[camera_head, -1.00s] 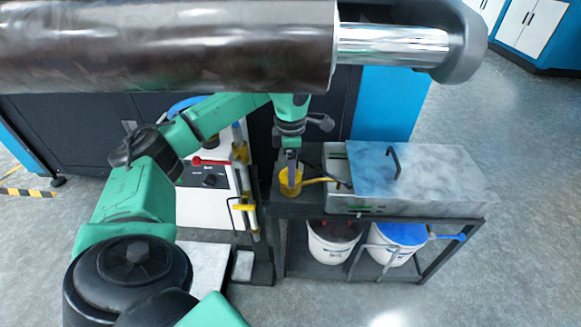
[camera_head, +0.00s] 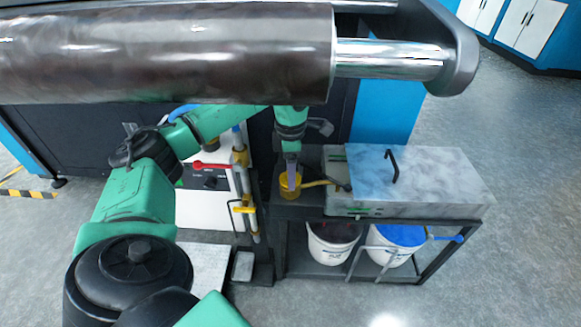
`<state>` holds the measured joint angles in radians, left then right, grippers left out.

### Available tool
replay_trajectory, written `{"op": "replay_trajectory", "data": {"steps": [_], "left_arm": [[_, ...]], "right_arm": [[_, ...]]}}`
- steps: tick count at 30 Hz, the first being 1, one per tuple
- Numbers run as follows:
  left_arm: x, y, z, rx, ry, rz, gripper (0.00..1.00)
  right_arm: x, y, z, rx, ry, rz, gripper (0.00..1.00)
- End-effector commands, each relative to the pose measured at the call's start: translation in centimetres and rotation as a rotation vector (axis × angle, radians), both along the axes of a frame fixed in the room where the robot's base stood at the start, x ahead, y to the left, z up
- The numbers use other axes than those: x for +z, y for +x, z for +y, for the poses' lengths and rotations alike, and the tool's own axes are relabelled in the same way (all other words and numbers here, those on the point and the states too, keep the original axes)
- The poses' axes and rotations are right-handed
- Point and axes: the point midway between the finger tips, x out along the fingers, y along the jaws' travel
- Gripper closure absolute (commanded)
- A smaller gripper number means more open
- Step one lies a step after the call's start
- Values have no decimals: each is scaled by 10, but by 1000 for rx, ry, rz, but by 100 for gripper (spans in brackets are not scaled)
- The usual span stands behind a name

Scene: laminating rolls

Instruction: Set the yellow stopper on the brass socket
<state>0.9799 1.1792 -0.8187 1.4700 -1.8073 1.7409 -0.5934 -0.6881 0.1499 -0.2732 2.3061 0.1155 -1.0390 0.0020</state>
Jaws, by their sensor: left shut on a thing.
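My left gripper (camera_head: 291,170) points down over the left end of the low black cart. It is shut on the yellow stopper (camera_head: 289,180), a small yellow piece at its fingertips. Just below is a darker yellow, brass-coloured round body (camera_head: 289,194), which looks like the brass socket. The stopper looks directly above it, but I cannot tell whether the two touch. The fingers hide part of the stopper. My right gripper is not in view.
A curved yellow pipe (camera_head: 318,183) runs right from the socket toward a grey metal box (camera_head: 420,178) with a black handle. Buckets (camera_head: 333,245) stand on the shelf below. A big dark roll (camera_head: 170,55) spans the top.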

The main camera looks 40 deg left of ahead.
Motion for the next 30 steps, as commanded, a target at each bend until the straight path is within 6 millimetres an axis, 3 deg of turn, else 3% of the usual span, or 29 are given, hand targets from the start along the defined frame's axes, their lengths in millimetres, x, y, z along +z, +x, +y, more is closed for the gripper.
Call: {"op": "replay_trajectory", "data": {"steps": [29,30], "left_arm": [[-13,0,0,0,0,0,82],[-13,0,0,0,0,0,20]], "right_arm": [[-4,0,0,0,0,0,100],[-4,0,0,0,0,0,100]]}}
